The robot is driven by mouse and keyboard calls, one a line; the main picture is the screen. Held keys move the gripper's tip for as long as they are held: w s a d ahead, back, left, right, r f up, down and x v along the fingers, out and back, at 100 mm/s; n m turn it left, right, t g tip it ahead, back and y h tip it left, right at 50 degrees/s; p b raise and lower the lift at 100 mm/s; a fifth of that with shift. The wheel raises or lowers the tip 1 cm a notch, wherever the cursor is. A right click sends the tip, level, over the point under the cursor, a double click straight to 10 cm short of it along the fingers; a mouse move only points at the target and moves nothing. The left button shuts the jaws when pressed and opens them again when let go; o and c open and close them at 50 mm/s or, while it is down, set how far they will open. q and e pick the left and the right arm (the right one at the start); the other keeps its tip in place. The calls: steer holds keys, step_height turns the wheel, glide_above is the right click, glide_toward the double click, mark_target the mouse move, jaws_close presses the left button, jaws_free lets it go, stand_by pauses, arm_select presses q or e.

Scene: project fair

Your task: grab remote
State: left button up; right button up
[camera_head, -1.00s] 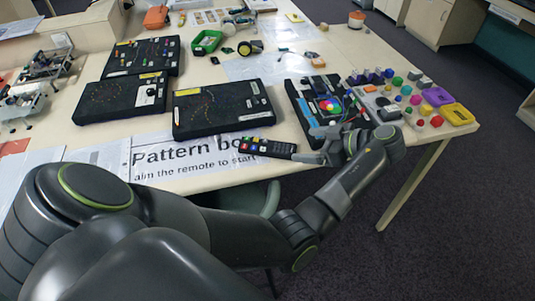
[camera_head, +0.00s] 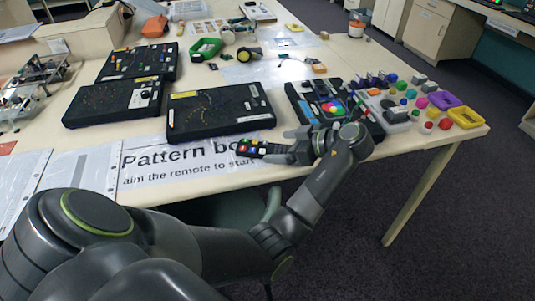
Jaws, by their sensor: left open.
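The remote (camera_head: 254,148), black with coloured buttons, lies at the table's front edge on the right end of a white "Pattern bo..." sign. My left gripper (camera_head: 288,146) is open at the remote's right end. Its fingers appear to lie on either side of that end, one farther back and one nearer the front edge. They hide the right end of the remote, and I cannot tell whether they touch it. My right gripper is not in view.
Black pattern boards (camera_head: 219,112) stand behind the sign. A board with a colour wheel (camera_head: 331,107) sits close behind my left gripper. Coloured knobs and a yellow holder (camera_head: 465,117) crowd the right corner.

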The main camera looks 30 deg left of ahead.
mark_target(265, 148)
arm_select(q)
steer(key=x, duration=0.4)
steer(key=shift+b, duration=0.35)
steer(key=shift+c, duration=0.4)
